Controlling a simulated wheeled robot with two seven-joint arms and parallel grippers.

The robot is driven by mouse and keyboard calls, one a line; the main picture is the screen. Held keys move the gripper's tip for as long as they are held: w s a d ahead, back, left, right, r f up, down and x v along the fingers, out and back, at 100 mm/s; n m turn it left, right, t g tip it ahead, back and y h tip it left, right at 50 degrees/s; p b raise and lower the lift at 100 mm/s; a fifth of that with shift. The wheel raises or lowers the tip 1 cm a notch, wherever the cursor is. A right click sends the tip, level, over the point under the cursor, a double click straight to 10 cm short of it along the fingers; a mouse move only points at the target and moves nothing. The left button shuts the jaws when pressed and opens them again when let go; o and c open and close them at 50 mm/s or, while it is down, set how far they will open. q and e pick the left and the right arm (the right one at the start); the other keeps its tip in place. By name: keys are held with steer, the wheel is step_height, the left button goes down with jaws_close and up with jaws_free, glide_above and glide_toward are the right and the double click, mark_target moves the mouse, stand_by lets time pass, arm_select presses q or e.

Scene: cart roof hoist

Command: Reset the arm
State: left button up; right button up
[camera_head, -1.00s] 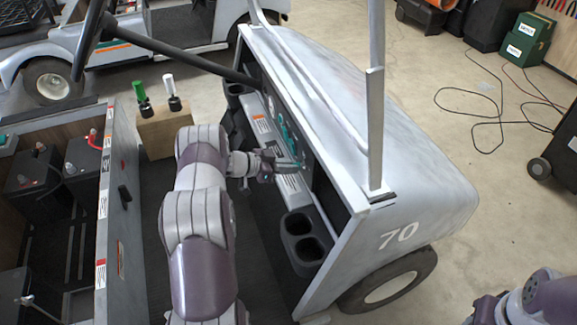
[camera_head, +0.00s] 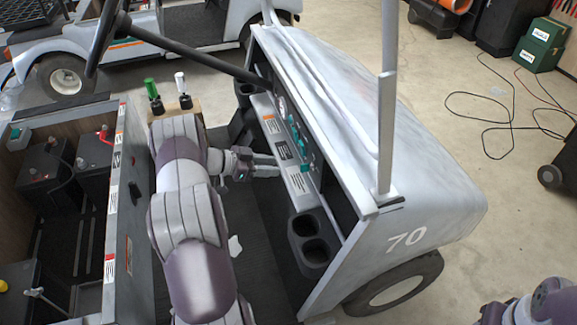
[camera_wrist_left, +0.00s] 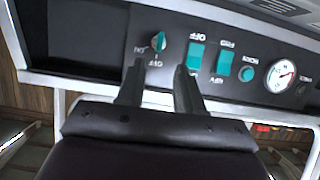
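The cart's dashboard panel (camera_head: 297,150) carries teal switches and a gauge. In the left wrist view it shows a teal rotary knob (camera_wrist_left: 158,41), two teal rocker switches (camera_wrist_left: 196,57) (camera_wrist_left: 222,64), a teal round button (camera_wrist_left: 246,74) and a white gauge (camera_wrist_left: 282,76). My left gripper (camera_head: 277,166) faces the panel from the left, fingers apart and empty. In the left wrist view its fingertips (camera_wrist_left: 155,78) lie just below the knob, with nothing between them; contact with the panel cannot be told. My right arm shows only at the bottom right; its gripper is out of frame.
Two cup holders (camera_head: 313,243) sit below the panel. A grey roof post (camera_head: 386,110) rises from the cowl, and the steering column (camera_head: 195,58) crosses above my arm. Green and white levers (camera_head: 152,90) stand behind my arm. Batteries (camera_head: 95,160) fill the left bay.

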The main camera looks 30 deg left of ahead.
arm_select(q)
steer(key=v, duration=0.3)
steer(key=shift+r, duration=0.1)
stand_by(0.3)
